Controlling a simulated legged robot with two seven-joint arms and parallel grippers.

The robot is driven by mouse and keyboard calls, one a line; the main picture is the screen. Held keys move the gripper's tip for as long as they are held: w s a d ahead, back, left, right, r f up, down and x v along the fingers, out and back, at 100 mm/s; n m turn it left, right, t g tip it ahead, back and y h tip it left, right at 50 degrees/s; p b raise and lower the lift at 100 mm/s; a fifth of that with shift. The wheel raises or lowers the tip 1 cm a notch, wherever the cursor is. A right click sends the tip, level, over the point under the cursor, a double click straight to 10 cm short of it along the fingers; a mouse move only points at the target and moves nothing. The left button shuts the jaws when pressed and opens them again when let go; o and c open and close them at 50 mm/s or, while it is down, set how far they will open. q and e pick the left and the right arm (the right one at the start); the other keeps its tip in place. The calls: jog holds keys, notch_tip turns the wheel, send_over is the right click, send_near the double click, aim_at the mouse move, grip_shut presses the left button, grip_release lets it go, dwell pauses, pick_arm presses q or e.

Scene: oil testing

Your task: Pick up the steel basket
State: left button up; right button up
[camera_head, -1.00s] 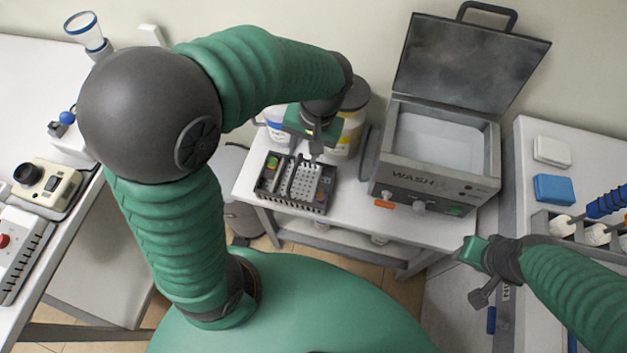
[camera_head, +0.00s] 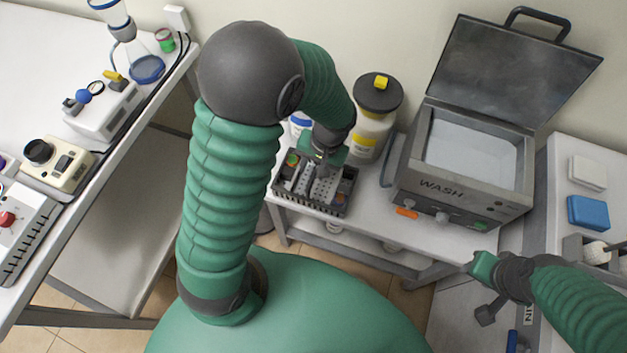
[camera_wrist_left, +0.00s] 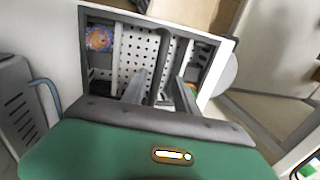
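The steel basket (camera_head: 345,208) is a dark grey, open rectangular frame on the small white table. It holds perforated light panels and a few small coloured items. In the left wrist view, the basket (camera_wrist_left: 84,50) shows its perforated inside and a dark bar (camera_wrist_left: 159,68) across its middle. My left gripper (camera_head: 322,168) points down over the basket. In the wrist view its two fingers (camera_wrist_left: 160,92) are apart, with the dark bar seen between them; contact is unclear. My right gripper (camera_head: 486,312) hangs away from the basket at the right; its fingers are not clear.
A wash machine (camera_head: 441,188) with its lid raised stands right of the basket. A white jar with a dark lid (camera_head: 377,95) stands behind the basket. A bench with instruments (camera_head: 105,105) is at the left. Another bench holds a blue block (camera_head: 588,212) at the right.

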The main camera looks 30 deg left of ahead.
pick_arm(q)
jog(key=shift+d, duration=0.35)
jog(key=shift+d+f, duration=0.1)
jog(key=shift+d, duration=0.25)
jog(key=shift+a, duration=0.4)
jog(key=shift+c, duration=0.2)
jog(key=shift+f, duration=0.1)
jog(key=shift+c, duration=1.3)
jog(key=c, duration=0.5)
jog(key=shift+d, duration=0.25)
